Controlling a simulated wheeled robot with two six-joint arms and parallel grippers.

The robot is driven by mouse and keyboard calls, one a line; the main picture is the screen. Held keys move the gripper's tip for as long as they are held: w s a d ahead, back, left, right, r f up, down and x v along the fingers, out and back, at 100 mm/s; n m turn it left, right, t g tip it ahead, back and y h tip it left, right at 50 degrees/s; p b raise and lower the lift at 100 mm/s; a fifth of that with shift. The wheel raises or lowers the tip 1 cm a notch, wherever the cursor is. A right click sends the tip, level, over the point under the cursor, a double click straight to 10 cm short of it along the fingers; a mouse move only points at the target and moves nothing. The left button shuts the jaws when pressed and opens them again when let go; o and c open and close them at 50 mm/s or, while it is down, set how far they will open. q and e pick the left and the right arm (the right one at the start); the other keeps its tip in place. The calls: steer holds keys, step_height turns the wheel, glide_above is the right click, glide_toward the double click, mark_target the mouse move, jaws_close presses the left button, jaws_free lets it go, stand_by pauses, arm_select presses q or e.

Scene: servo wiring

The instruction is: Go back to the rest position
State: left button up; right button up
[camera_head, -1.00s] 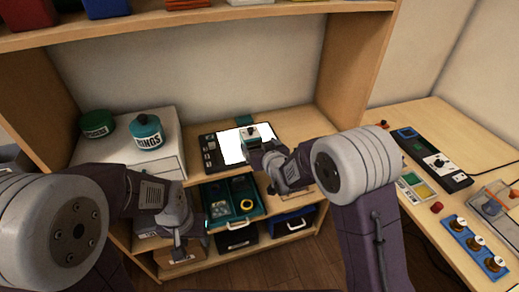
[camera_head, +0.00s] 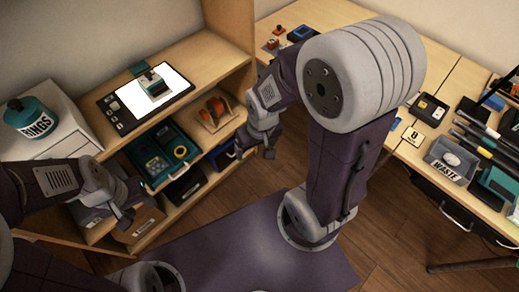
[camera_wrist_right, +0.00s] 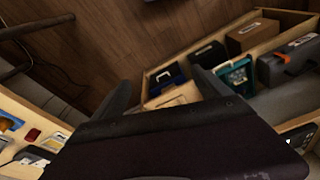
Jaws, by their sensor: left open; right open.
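My left gripper (camera_head: 126,212) is at the lower left of the head view, in front of the shelf's lower compartments, open and empty. My right gripper (camera_head: 262,148) hangs in front of the shelf's right end, open and empty, apart from the shelf. In the right wrist view its two dark fingers (camera_wrist_right: 160,92) stand wide apart with nothing between them. A small servo-like device (camera_head: 153,86) sits on the white lit panel of a black board (camera_head: 112,112) on the shelf top.
A teal RINGS canister (camera_head: 30,118) stands on a white drawer box (camera_head: 62,140) at left. A teal tray (camera_head: 140,152) is on the shelf below the board. A workbench (camera_head: 340,12) with tools and a WASTE bin (camera_head: 450,160) is at right. Floor (camera_head: 400,230) is open between.

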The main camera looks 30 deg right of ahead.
steer(key=shift+s+d+g, duration=0.2)
steer(key=shift+s+g, duration=0.2)
steer(key=shift+s, duration=0.7)
step_height(320, 180, up, 9)
steer(key=p, duration=0.9)
steer(key=shift+r+p, duration=0.2)
steer(key=shift+p, duration=0.1)
